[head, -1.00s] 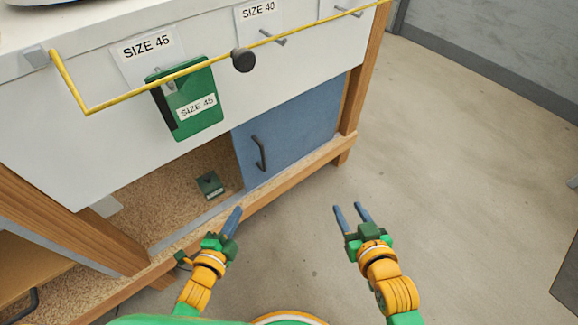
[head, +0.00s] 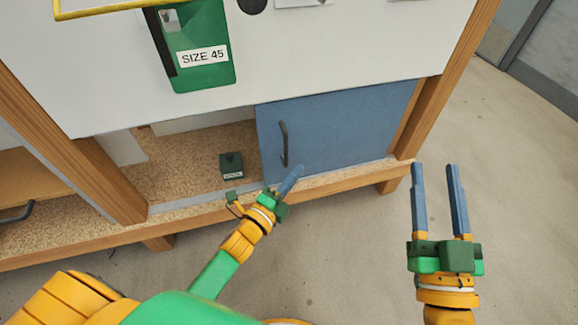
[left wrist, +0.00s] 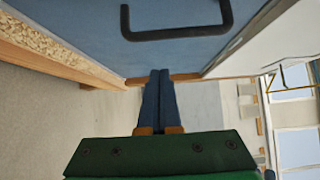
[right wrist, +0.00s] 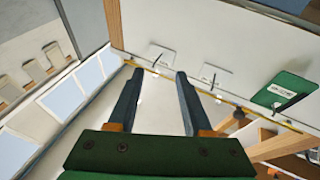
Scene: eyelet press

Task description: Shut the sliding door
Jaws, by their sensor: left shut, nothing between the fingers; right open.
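The blue sliding door (head: 340,127) covers the right part of the cabinet's lower opening; the left part stands open. Its dark upright handle (head: 284,143) is near the door's left edge. My left gripper (head: 298,172) is shut and empty, its fingertips in front of the door's lower left part, below the handle. In the left wrist view the handle (left wrist: 180,33) lies above the shut fingers (left wrist: 159,95), apart from them. I cannot tell whether the fingertips touch the door. My right gripper (head: 434,170) is open and empty, right of the cabinet; it also shows in the right wrist view (right wrist: 157,85).
A small dark green box (head: 231,165) sits on the cork shelf (head: 180,172) inside the opening. A green SIZE 45 holder (head: 203,50) hangs on the white front above. A yellow bar (head: 110,10) sticks out at top left. Wooden posts (head: 425,90) frame the cabinet.

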